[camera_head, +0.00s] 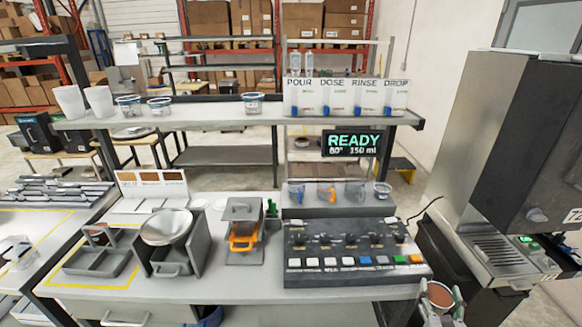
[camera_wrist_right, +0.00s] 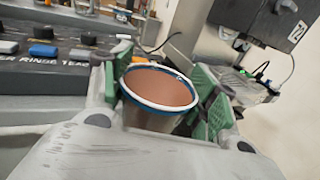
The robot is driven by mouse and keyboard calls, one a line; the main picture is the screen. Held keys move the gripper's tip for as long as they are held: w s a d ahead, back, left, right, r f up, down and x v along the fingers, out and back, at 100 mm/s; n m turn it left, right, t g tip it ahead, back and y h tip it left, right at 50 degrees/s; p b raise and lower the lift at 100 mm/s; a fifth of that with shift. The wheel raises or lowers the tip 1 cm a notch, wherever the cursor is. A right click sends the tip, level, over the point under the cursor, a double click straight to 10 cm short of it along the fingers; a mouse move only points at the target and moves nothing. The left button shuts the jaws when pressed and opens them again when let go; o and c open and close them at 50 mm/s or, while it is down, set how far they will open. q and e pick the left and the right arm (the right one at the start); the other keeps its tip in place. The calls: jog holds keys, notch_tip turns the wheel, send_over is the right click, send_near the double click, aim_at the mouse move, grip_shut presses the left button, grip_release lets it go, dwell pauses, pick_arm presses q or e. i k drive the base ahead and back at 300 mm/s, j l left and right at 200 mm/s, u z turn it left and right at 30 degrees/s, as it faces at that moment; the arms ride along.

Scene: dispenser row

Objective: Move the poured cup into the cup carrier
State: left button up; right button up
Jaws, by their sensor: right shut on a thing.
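My right gripper (camera_head: 441,304) is at the lower right of the head view, its green-padded fingers on either side of a cup (camera_head: 438,293). In the right wrist view the cup (camera_wrist_right: 158,88) has a white rim with a blue band and is filled with brown contents. It is shut between the fingers, upright or slightly tilted, in front of the counter's right end. A grey open tray with dividers (camera_head: 97,268), which looks like the cup carrier, sits at the left of the counter in a yellow outline. A small brown-topped item stands at its back. My left gripper is not in view.
A button console (camera_head: 350,255) stands left of the held cup, and a large grey dispensing machine (camera_head: 500,150) to its right. A scoop bin with a round bowl (camera_head: 167,228) and an orange-handled unit (camera_head: 243,240) stand between console and tray. A screen (camera_head: 351,144) reads READY.

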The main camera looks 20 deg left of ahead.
aim_at(112, 264)
jog(key=k+u, duration=0.2)
jog(key=u, duration=0.25)
jog(key=k+u, duration=0.15)
jog(key=u, duration=0.35)
jog(key=j+u, duration=0.1)
jog(key=u, duration=0.3)
jog(key=i+u, duration=0.15)
jog(key=u, duration=0.25)
jog(key=i+j+u, duration=0.1)
jog(key=u, duration=0.3)
jog(key=i+u, duration=0.1)
jog(key=u, duration=0.3)
jog(key=i+u, duration=0.15)
jog(key=u, duration=0.25)
